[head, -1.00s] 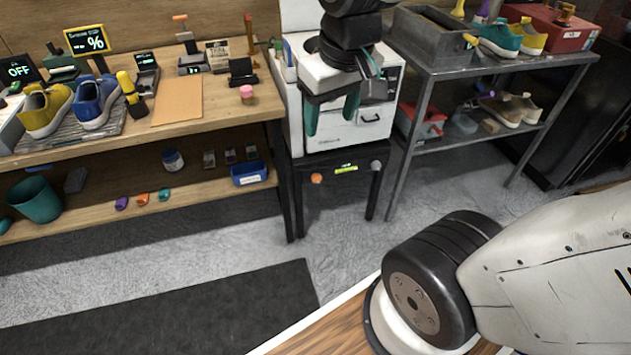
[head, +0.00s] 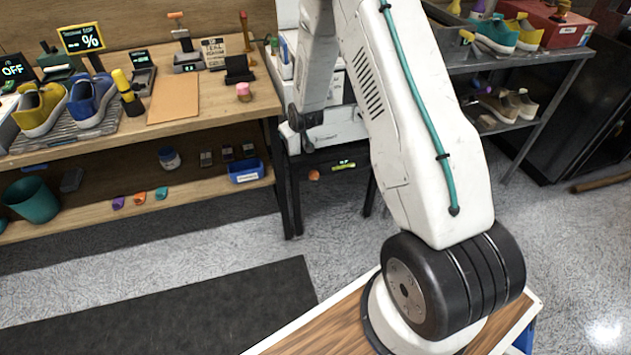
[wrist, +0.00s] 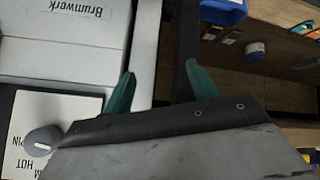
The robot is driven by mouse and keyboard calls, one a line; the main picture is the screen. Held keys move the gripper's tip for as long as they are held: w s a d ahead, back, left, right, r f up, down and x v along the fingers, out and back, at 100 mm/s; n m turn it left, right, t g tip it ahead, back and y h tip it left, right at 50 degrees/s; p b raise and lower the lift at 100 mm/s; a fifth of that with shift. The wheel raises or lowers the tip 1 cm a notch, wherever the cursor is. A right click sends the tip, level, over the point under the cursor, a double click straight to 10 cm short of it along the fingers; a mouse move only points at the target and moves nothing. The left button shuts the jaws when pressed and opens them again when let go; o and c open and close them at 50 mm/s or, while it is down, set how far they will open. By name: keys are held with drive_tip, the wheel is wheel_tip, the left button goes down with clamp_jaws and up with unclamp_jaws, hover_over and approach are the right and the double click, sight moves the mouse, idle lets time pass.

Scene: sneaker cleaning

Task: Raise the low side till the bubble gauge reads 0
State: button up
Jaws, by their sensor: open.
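A glowing yellow-green bar (head: 343,166), apparently the bubble gauge, is on the front of a dark stand (head: 296,192); its reading is too small to make out. An orange knob (head: 314,175) is left of it. The right end of the stand's front is hidden by my arm. A white machine (head: 342,128) sits on the stand, mostly covered by my arm; its labelled white panel (wrist: 75,45) shows in the wrist view. My gripper (wrist: 162,88) is open, teal fingers apart and nothing seen held, with the panel's edge and a dark upright beyond them. Its fingers are hidden in the head view.
A wooden bench (head: 150,150) with sneakers and tools is left, with a blue bin (head: 246,170) on its lower shelf. A metal shelf (head: 530,70) is right. Floor before the bench is open.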

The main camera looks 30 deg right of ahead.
sight(315, 178)
drive_tip(key=d+f+t, duration=0.1)
drive_tip(key=f, duration=0.5)
drive_tip(key=d+f+t+h, duration=0.1)
drive_tip(key=d+f, duration=0.1)
drive_tip(key=f, duration=0.4)
drive_tip(key=d+f+n+t, duration=0.1)
drive_tip(key=f, duration=0.5)
drive_tip(key=shift+s+d+f+t+h, duration=0.25)
drive_tip(key=shift+d+t+h, duration=0.05)
drive_tip(key=s+f, duration=0.1)
drive_tip(key=f+t, duration=0.1)
drive_tip(key=f, duration=0.1)
drive_tip(key=s+f+t+h, duration=0.1)
drive_tip(key=shift+s+d+f+n, duration=0.3)
drive_tip(key=shift+s+d+f, duration=0.05)
drive_tip(key=shift+d+f, duration=0.05)
drive_tip(key=s+f+t+h, duration=0.1)
drive_tip(key=s+f+t, duration=0.25)
drive_tip(key=s, duration=0.25)
drive_tip(key=shift+n+g, duration=0.35)
drive_tip(key=shift+n, duration=0.05)
drive_tip(key=x, duration=0.7)
drive_tip(key=shift+w+d+f, duration=0.1)
drive_tip(key=shift+d+f, duration=0.05)
drive_tip(key=shift+f, duration=0.25)
drive_tip(key=c, duration=1)
